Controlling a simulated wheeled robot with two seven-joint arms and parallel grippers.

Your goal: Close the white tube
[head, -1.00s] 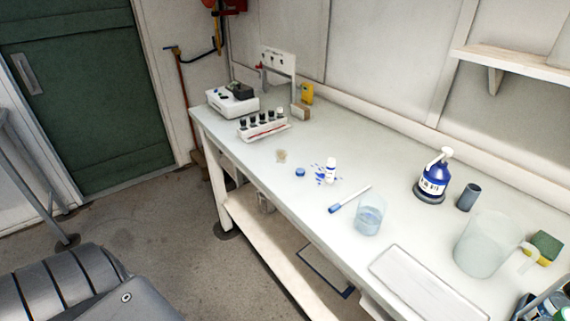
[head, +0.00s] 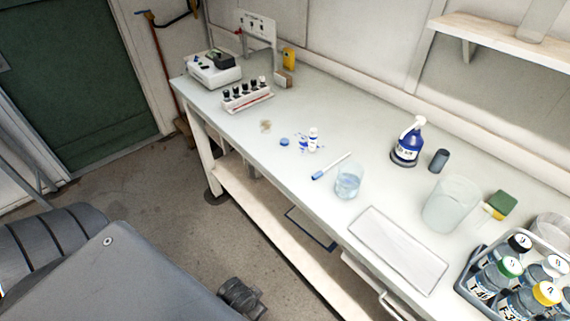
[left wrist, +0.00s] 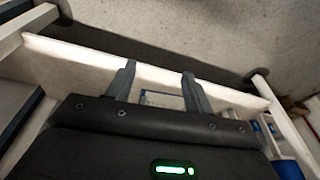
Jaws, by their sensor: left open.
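The white tube (head: 313,138) stands upright on the long white bench, with blue marks or splashes beside it. A round blue cap (head: 284,141) lies on the bench just left of the tube, apart from it. The top of the tube is too small to make out. My left gripper (left wrist: 160,82) shows in the left wrist view with its two fingers apart and nothing between them. It is away from the tube, near the bench's lower structure. My right gripper is not in view.
A vial rack (head: 247,97) is farther left. A blue pump bottle (head: 407,144), large clear beaker (head: 451,204), white tray (head: 398,250) and bottle crate (head: 470,285) are right.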

